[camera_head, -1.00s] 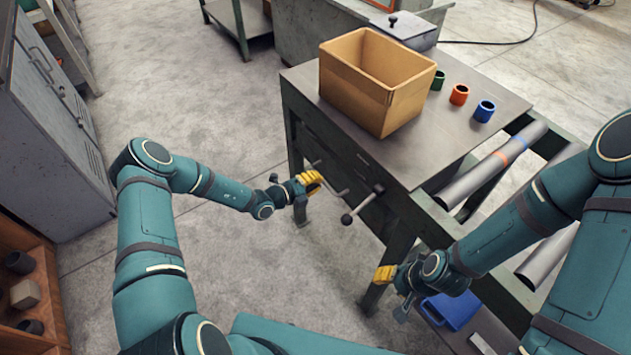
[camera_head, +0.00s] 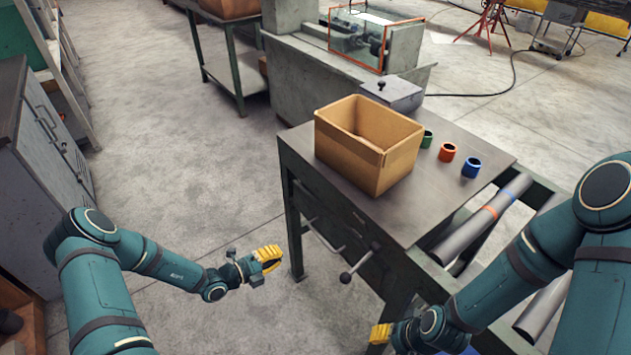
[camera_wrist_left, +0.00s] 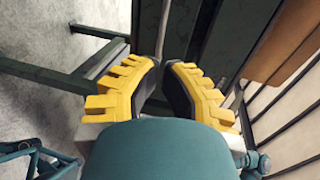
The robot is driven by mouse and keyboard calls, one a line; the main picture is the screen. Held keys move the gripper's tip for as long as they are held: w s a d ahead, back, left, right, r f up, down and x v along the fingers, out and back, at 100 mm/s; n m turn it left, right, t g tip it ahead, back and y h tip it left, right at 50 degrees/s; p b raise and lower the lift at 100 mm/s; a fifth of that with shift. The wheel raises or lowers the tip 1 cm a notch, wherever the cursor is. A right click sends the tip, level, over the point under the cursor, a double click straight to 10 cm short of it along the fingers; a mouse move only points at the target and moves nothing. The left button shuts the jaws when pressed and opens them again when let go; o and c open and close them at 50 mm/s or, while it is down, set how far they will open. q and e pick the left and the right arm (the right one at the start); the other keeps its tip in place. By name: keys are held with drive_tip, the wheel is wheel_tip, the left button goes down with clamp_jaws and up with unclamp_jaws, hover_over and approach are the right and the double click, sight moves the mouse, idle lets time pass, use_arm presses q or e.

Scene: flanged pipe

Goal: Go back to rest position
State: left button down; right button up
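My left gripper (camera_head: 268,258) has yellow ribbed fingers and is in the air over bare floor, left of the workbench and apart from it. In the left wrist view its two fingers (camera_wrist_left: 163,70) nearly meet at the tips, with only a thin gap and nothing held between them. My right gripper (camera_head: 380,333) is low at the bottom of the head view, in front of the bench and beside its leg. Only its yellow fingers show, small and close together, so its opening is unclear. I see nothing in it.
The grey workbench (camera_head: 440,185) carries an open cardboard box (camera_head: 350,160) and green (camera_head: 427,139), orange (camera_head: 447,153) and blue (camera_head: 471,168) rings. A handle lever (camera_head: 360,262) sticks out of its front. Pipes (camera_head: 480,222) lie on a rack at right. A grey cabinet (camera_head: 45,150) stands left. The floor between is clear.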

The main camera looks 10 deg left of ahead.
use_arm(q)
drive_tip(key=s+d+m+g+y, duration=0.2)
drive_tip(key=s+d+m+g, duration=0.6)
drive_tip(key=m, duration=0.7)
drive_tip(key=s+d+m+g+y, duration=0.2)
drive_tip(key=s+d+m+g, duration=0.3)
drive_tip(key=s+m, duration=0.75)
drive_tip(key=r+m+t, duration=0.1)
drive_tip(key=m, duration=0.4)
drive_tip(key=w+r+m+y, duration=0.1)
drive_tip(key=m, duration=0.5)
drive_tip(key=w+r+m+t+y, duration=0.1)
drive_tip(key=m, duration=0.4)
drive_tip(key=shift+d+r+m+t, duration=0.1)
drive_tip(key=shift+r+m+t, duration=0.1)
drive_tip(key=shift+m+t, duration=0.15)
